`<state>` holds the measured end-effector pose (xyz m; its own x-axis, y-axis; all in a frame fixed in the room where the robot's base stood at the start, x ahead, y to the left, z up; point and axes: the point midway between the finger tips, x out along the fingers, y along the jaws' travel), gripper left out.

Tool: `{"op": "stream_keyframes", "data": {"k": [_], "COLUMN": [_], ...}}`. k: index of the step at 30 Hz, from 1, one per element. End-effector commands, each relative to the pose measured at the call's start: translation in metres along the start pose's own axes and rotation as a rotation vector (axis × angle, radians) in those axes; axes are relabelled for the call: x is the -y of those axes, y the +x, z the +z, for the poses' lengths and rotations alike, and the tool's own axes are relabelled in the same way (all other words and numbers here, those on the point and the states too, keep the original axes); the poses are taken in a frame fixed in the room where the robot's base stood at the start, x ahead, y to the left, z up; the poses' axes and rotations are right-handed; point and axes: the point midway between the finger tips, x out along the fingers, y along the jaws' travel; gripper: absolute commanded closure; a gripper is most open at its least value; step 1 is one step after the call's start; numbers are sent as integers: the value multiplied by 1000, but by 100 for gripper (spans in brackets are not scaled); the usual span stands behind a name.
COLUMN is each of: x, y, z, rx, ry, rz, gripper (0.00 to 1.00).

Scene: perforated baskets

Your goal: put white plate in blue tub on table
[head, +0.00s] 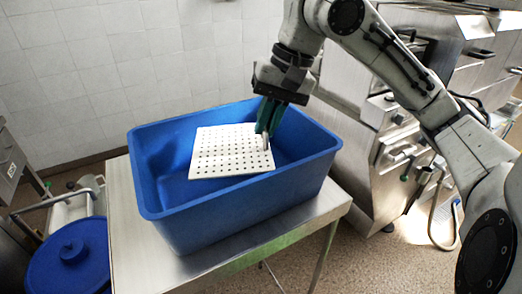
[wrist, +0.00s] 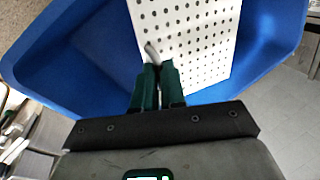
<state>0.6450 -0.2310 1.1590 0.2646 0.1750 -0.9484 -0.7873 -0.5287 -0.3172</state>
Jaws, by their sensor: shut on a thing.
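The white perforated plate (head: 228,150) is in the opening of the blue tub (head: 190,218) in the head view, slightly tilted. My gripper (head: 266,130) is shut on the plate's right edge, with its green fingers pointing down inside the tub's outline. In the wrist view the plate (wrist: 185,35) extends away from my gripper (wrist: 158,75), with the blue tub (wrist: 75,60) around and behind it. Whether the plate touches the tub's floor or walls cannot be told.
The tub stands on a steel table (head: 125,245). A round blue lid (head: 68,258) is on a bin at the lower left. Steel kitchen equipment (head: 395,140) stands at the right, and a tiled wall (head: 110,60) is behind.

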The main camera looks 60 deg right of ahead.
Motion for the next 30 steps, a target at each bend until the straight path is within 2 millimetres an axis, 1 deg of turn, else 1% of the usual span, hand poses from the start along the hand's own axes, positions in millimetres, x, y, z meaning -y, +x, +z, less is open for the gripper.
{"op": "stream_keyframes", "data": {"k": [1, 5, 7, 13, 21, 30], "x": [-2, -5, -7, -15, -15, -18], "y": [5, 12, 19, 43, 45, 53], "z": [0, 0, 0, 0, 0, 0], "rx": [0, -1, 1, 0, -1, -1], "ry": [1, 1, 2, 2, 1, 1], "rz": [0, -1, -1, 0, -1, -2], "gripper": [100, 100, 100, 100, 100, 100]}}
